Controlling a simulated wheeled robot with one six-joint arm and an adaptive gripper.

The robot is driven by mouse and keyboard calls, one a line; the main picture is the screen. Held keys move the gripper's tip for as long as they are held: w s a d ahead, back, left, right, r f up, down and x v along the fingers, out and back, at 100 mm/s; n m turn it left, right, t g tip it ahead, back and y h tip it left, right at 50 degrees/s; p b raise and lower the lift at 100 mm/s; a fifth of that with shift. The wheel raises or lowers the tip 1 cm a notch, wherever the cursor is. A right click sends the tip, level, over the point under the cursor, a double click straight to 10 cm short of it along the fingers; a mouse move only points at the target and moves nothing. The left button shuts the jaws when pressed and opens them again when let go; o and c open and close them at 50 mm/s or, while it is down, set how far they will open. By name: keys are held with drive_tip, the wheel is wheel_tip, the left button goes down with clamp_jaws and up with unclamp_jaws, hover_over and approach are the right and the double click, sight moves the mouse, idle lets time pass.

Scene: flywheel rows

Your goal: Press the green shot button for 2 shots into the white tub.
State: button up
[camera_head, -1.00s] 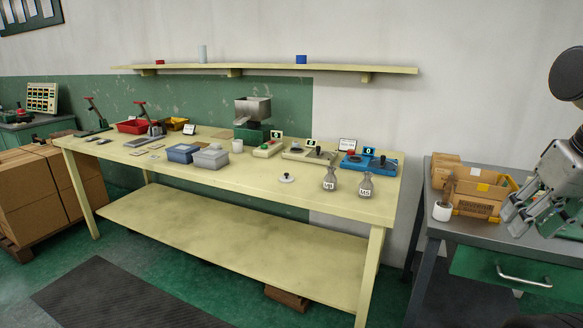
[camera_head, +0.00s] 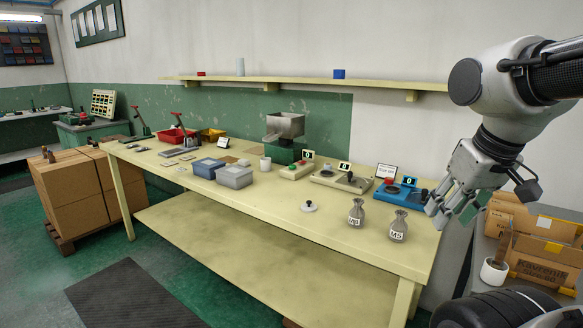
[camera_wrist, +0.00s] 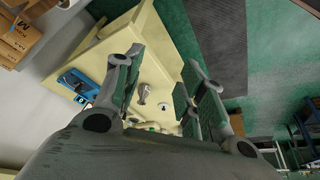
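The white tub (camera_head: 265,163) stands upright on the long cream table, in front of the hopper dispenser (camera_head: 285,125) with its green base. My gripper (camera_head: 440,215) is open and empty, raised at the right end of the table, well away from the dispenser and tub. In the wrist view its fingers (camera_wrist: 160,75) stand apart with table between and beyond them.
Two grey sacks (camera_head: 356,213) (camera_head: 398,226) and a white disc with a dark knob (camera_head: 309,206) stand near the front edge. A blue scale (camera_head: 398,195) and a beige scale (camera_head: 341,180) line the back. Blue (camera_head: 207,168) and grey (camera_head: 234,177) bins stand left of the tub.

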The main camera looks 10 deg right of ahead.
clamp_jaws()
idle(1.4)
